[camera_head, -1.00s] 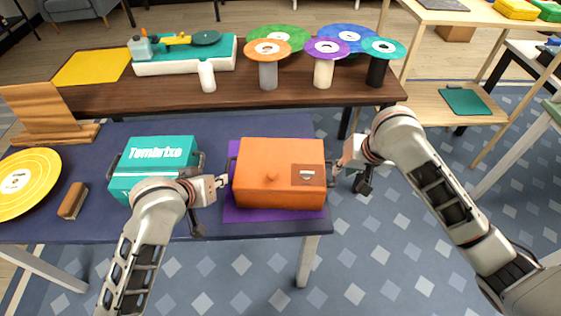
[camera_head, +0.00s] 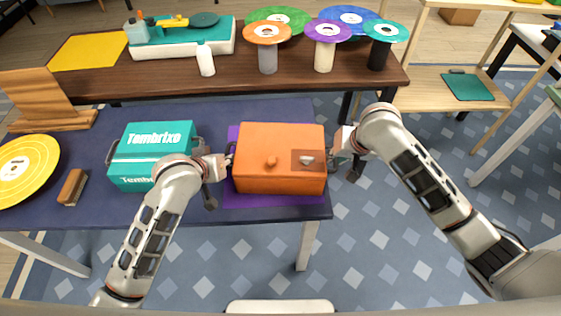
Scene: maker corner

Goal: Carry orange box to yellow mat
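The orange box (camera_head: 264,179) sits on the purple mat (camera_head: 272,201) at the right end of the dark blue table, with dark handles at its sides. My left gripper (camera_head: 227,167) is at the box's left side, by the handle. My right gripper (camera_head: 336,158) is at the right side, by the other handle. The fingertips are small and partly hidden, so I cannot tell whether either is shut on a handle. The yellow mat (camera_head: 88,52) lies flat and empty at the left end of the brown table behind.
A teal box (camera_head: 150,165) stands close left of my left gripper. The brown table (camera_head: 130,89) also holds a turntable model (camera_head: 183,51), a white bottle (camera_head: 205,60) and several spool stands. A wooden stand (camera_head: 45,100) rises in front of the yellow mat.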

